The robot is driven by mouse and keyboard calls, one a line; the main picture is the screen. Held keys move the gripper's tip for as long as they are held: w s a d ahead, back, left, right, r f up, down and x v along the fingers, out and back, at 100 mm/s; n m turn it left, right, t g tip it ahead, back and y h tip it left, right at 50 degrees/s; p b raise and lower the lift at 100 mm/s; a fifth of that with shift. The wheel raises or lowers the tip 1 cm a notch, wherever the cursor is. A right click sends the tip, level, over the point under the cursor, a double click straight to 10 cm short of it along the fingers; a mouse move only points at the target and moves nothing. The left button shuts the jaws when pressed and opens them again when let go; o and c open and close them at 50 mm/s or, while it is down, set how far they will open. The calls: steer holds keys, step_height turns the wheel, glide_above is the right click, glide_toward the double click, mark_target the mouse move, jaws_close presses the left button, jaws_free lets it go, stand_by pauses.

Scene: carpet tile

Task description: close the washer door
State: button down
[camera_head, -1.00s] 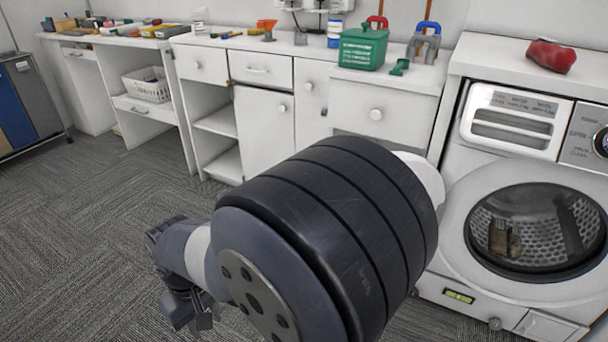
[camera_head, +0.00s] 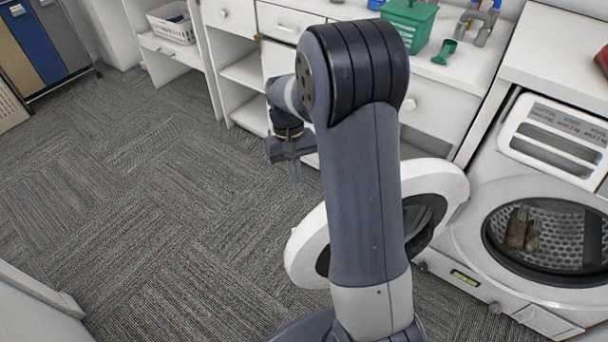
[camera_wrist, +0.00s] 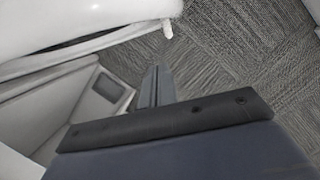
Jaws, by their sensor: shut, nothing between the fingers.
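The white washer (camera_head: 545,305) stands at the right of the head view. Its round opening is uncovered and shows the metal drum. The washer door (camera_head: 304,250), a white ring with dark glass, is open and swung out to the left; my arm hides its middle. My gripper (camera_head: 294,175) is shut and empty, pointing down on the far left side of the door. In the wrist view, the gripper fingers (camera_wrist: 157,86) are together, and the curved white door edge (camera_wrist: 90,22) with a small tab fills the upper left. I see no contact with the door.
White cabinets with a counter line the back, holding a green box (camera_head: 408,24) and a green scoop (camera_head: 444,52). A brown item (camera_head: 520,230) lies in the drum. A white basket (camera_head: 171,22) sits on a shelf. Grey carpet (camera_head: 130,190) at the left is clear.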

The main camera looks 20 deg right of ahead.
steer(key=s+f+b, duration=0.1)
steer(key=s+f, duration=0.5)
steer(key=f, duration=0.1)
steer(key=shift+f, duration=0.3)
